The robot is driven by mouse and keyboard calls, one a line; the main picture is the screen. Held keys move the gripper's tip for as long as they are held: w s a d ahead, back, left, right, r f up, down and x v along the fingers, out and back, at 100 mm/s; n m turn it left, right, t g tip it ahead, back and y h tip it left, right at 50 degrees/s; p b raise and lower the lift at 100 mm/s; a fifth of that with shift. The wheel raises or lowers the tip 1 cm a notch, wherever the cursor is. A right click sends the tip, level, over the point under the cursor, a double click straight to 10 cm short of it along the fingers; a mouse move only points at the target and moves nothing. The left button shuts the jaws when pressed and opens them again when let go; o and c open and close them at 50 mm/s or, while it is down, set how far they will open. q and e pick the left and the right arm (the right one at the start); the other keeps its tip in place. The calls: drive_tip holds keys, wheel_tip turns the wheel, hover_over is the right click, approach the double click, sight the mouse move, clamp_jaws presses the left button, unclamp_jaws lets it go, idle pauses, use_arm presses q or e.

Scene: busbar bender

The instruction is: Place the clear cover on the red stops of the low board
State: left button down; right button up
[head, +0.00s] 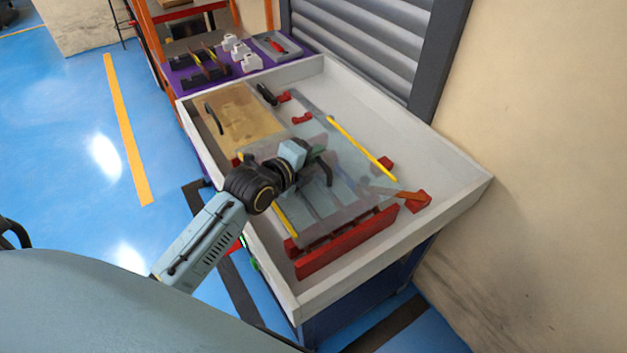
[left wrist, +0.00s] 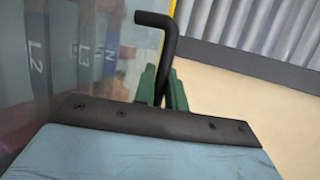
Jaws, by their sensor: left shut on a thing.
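The clear cover (head: 347,178) is a see-through sheet with yellow strips along two sides, over the low board in the tray. My left gripper (head: 322,168) is shut on the cover's black handle. In the left wrist view, the green fingertips (left wrist: 162,88) are around the black bent handle (left wrist: 160,22). Red stops show at the right (head: 386,163), the right front corner (head: 418,201) and the back (head: 302,118). A long red bar (head: 345,243) runs along the front. I cannot tell whether the cover touches the stops. My right gripper is out of view.
The white-walled tray (head: 440,203) has free floor on its right. A tan panel (head: 248,117) with a black handle lies at the back left. A purple shelf (head: 213,87) with white parts stands behind. A grey shutter (head: 355,48) and a beige wall are close on the right.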

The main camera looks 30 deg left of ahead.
use_arm(q)
wheel_tip(320, 180, down, 3)
drive_tip(key=shift+r, duration=0.15)
wheel_tip(320, 180, down, 3)
drive_tip(key=shift+f+b, duration=0.15)
drive_tip(key=shift+b, duration=0.35)
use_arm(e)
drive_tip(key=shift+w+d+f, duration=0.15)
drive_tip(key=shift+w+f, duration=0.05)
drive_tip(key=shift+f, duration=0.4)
use_arm(q)
drive_tip(key=shift+f, duration=0.1)
drive_tip(key=shift+f, duration=0.1)
drive_tip(key=c, duration=1.5)
unclamp_jaws()
drive_tip(key=shift+f, duration=0.1)
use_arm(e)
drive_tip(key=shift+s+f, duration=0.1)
use_arm(q)
drive_tip(key=shift+o, duration=0.2)
